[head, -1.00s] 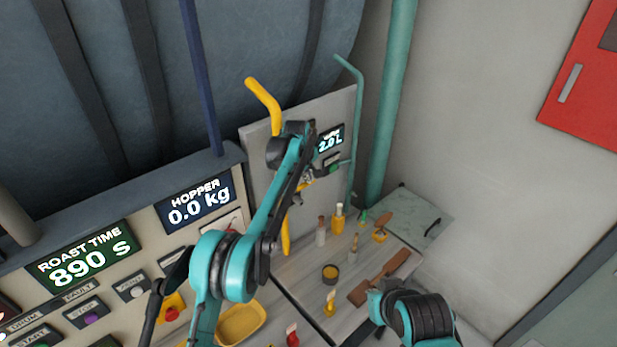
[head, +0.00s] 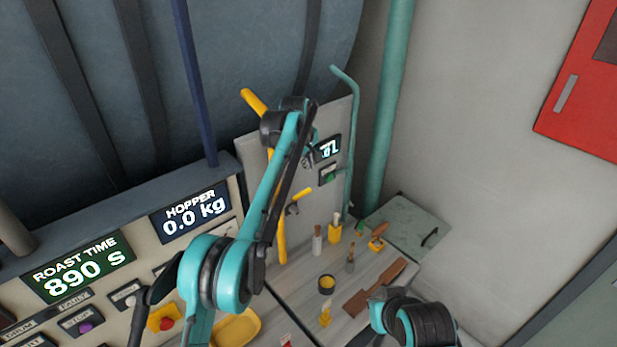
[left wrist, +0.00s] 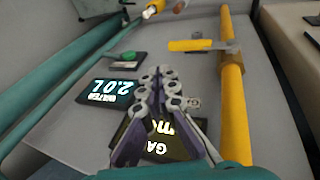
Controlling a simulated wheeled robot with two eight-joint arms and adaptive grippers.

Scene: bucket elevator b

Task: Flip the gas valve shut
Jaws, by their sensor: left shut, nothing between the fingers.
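The gas valve is a yellow lever (head: 302,194) on a vertical yellow pipe (head: 281,225) fixed to the grey panel. The lever sticks out sideways, crosswise to the pipe; in the left wrist view the lever (left wrist: 190,45) also lies across the pipe (left wrist: 233,100). My left gripper (head: 309,158) is in front of the panel, above the lever and apart from it. In the left wrist view its fingers (left wrist: 165,75) are closed together and empty, and they partly cover a dark "GA…" display (left wrist: 160,145). My right gripper does not show, only part of that arm.
A teal pipe (head: 351,150) runs along the panel's right edge. Below, a counter (head: 300,275) holds brushes, a small cup (head: 326,284) and a brown wooden tool (head: 375,288).

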